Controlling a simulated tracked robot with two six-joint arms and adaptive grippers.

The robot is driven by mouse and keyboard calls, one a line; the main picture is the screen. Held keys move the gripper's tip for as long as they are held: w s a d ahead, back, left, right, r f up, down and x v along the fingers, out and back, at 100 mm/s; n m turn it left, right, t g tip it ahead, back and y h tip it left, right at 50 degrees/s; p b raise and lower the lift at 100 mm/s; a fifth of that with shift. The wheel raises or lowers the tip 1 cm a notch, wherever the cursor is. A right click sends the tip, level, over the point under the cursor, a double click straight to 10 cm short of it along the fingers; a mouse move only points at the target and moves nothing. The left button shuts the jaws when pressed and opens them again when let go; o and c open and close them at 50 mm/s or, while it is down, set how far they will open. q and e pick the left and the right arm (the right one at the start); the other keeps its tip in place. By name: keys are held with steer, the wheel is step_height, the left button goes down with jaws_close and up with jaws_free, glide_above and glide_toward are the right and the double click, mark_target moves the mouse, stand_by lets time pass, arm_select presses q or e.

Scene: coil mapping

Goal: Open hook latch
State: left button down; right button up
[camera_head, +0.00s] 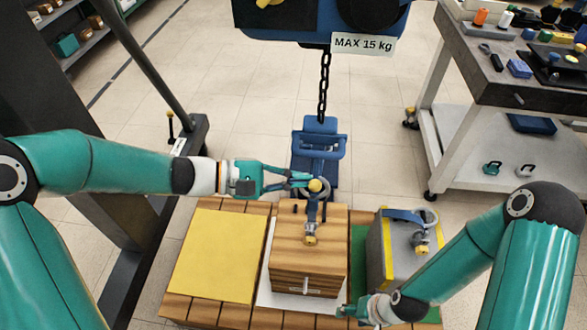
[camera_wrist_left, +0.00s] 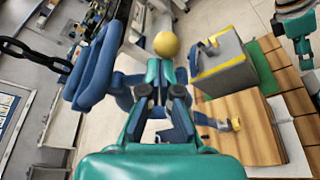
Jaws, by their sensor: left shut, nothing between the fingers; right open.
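The blue hook (camera_head: 319,150) hangs from a dark chain above the wooden box (camera_head: 308,250); it shows at the left in the left wrist view (camera_wrist_left: 96,68). A yellow ball knob (camera_head: 316,185), probably part of the latch, sits at its lower end and also shows in the left wrist view (camera_wrist_left: 166,45). My left gripper (camera_head: 303,181) is shut and empty, its tips right at the knob; contact is unclear. Its fingers (camera_wrist_left: 161,72) partly hide the latch. My right gripper (camera_head: 352,309) is open and low beside the wooden box's right front corner.
A grey box (camera_head: 385,262) with yellow edges and a blue-grey handle stands right of the wooden box. A yellow panel (camera_head: 218,256) lies left on the pallet. A hoist marked MAX 15 kg (camera_head: 363,44) hangs above. A workbench (camera_head: 500,85) stands at right.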

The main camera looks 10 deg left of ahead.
arm_select(q)
step_height(320, 180, up, 3)
steer(key=n+g+p, duration=0.1)
steer(key=n+p, duration=0.1)
steer(key=p, duration=0.2)
steer(key=shift+w, duration=0.15)
arm_select(e)
step_height(320, 180, up, 5)
steer(key=shift+r, duration=0.1)
arm_select(q)
steer(key=shift+w+r, duration=0.1)
steer(key=shift+r, duration=0.05)
arm_select(e)
steer(key=shift+r, duration=0.1)
